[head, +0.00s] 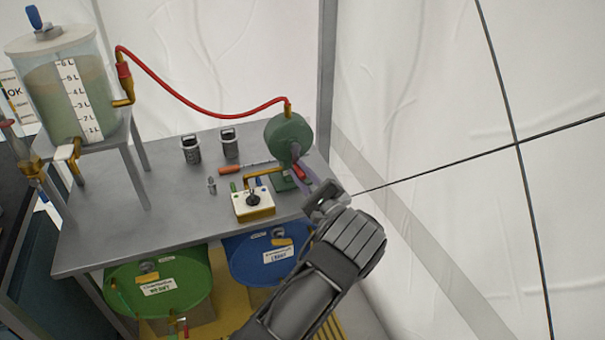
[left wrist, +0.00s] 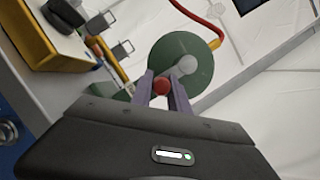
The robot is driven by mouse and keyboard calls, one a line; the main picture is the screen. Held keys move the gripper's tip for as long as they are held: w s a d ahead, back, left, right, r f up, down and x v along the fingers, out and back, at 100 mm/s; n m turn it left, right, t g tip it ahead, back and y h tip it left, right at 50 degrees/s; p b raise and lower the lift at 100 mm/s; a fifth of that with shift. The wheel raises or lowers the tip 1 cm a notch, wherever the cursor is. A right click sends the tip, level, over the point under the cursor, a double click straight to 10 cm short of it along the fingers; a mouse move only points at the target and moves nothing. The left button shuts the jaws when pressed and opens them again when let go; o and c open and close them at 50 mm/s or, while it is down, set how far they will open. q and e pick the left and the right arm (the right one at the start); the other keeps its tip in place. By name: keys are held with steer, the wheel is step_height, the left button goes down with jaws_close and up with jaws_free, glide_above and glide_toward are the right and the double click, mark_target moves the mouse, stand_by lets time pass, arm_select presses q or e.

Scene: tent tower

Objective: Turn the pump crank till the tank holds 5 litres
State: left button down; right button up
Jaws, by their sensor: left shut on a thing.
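The pump (head: 283,138) is a round green housing on a green foot, at the right end of the grey table. My left gripper (head: 301,172) is shut on the red crank handle (head: 299,171). In the left wrist view the red handle (left wrist: 162,86) sits between the two fingers, in front of the green disc (left wrist: 185,62). The clear tank (head: 95,85) stands at the left with a white litre scale (head: 82,95). Its murky liquid reaches the upper marks, around 5 to 6 L; the exact level is hard to read. My right gripper is out of view.
A red hose (head: 190,108) joins tank and pump. A switch box (head: 254,202), two dark canisters (head: 191,149) and an orange-handled tool (head: 229,170) are on the table (head: 120,232). Green (head: 190,275) and blue (head: 240,250) drums stand below. A post rises behind the pump.

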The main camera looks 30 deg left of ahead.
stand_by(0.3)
arm_select(q)
steer(key=c, duration=1.3)
jaws_free()
steer(key=shift+o, duration=0.2)
steer(key=b+v, duration=0.1)
steer(key=v, duration=0.6)
steer(key=shift+s+d+b, duration=0.2)
steer(key=shift+d+b, duration=0.15)
steer(key=shift+f, duration=0.1)
